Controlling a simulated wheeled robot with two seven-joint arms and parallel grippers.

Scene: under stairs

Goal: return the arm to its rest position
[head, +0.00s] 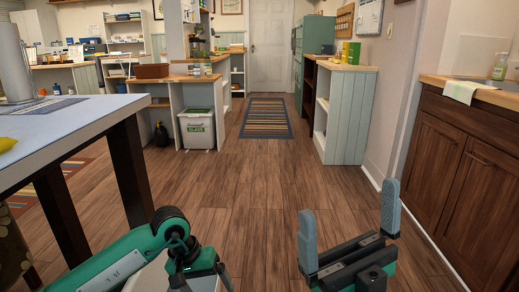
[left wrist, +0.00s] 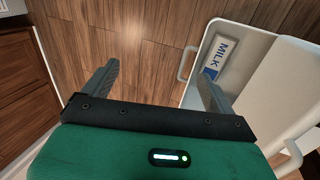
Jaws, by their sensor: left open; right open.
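My right gripper (head: 350,198) is at the bottom right of the head view. Its two grey fingers are spread wide and nothing is between them. My left arm (head: 130,255) is green and enters the head view at the lower left; its fingers are not clear there. A white container (left wrist: 205,65) with a MILK label (left wrist: 222,55) lies beyond and partly behind the right-hand finger.
A table (head: 70,122) with dark legs stands close on the left. A dark wood cabinet (head: 462,190) runs along the right. The wood floor (head: 260,185) between is clear up to a striped rug (head: 266,118). A white bin (head: 197,130) stands by a shelf unit.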

